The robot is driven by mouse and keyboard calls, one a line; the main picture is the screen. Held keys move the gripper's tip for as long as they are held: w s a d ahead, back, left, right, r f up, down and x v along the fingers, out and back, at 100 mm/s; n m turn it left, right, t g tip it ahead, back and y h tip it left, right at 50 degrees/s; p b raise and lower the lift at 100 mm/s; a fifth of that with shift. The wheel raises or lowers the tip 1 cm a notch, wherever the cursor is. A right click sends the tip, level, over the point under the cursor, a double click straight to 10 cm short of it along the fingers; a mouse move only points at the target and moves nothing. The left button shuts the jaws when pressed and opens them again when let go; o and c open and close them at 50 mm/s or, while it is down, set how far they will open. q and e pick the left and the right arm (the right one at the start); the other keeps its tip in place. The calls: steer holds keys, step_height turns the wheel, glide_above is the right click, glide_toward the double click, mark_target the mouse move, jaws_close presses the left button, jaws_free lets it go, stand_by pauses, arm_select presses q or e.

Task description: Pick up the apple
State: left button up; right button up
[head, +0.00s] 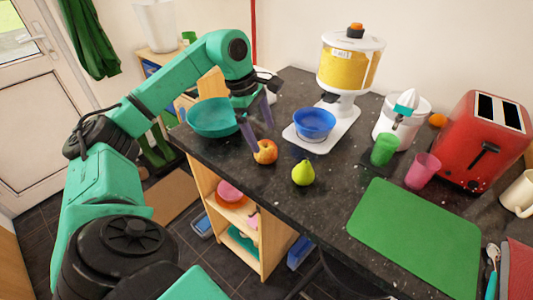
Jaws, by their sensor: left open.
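The apple (266,152), red and yellow, sits on the dark granite counter near its front left edge. My left gripper (261,134) reaches down from the upper left with its two dark fingers apart. One fingertip is right at the upper left of the apple, and the other finger is farther back to the right. Whether the near finger touches the apple I cannot tell. The gripper holds nothing. My right gripper does not show.
A green pear (303,173) stands close right of the apple. A teal bowl (212,118) is left of the gripper. A blue bowl (314,122) sits under the cereal dispenser (349,70). A green mat (415,238), cups and a red toaster (484,140) are to the right.

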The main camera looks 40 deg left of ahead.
mark_target(264, 145)
arm_select(q)
steer(key=x, duration=0.5)
steer(key=shift+s+a+f+p, duration=0.15)
steer(key=shift+a+f+p, duration=0.15)
steer(key=shift+f, duration=0.15)
steer(key=shift+r, duration=0.1)
steer(key=c, duration=1.3)
